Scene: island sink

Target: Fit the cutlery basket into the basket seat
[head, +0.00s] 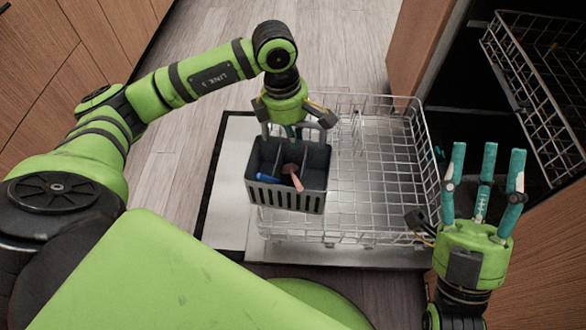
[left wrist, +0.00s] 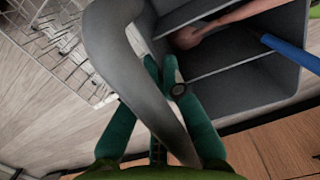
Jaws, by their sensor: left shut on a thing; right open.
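The cutlery basket (head: 290,178) is dark grey with slotted sides and inner dividers. It holds a blue-handled piece and a pinkish-brown piece. My left gripper (head: 292,130) is shut on the basket's handle, and the basket hangs over the left part of the lower dish rack (head: 385,160). In the left wrist view the green fingers (left wrist: 160,125) wrap around the curved grey handle (left wrist: 120,60). I cannot tell whether the basket touches the rack. The basket seat cannot be made out; the basket may cover it. My right gripper (head: 485,185) is open and empty, right of the rack.
The lower rack rests on the open dishwasher door (head: 232,185). An upper rack (head: 545,95) juts out at the right. Wooden cabinet fronts (head: 45,60) stand at the left. The rack's middle and right are empty.

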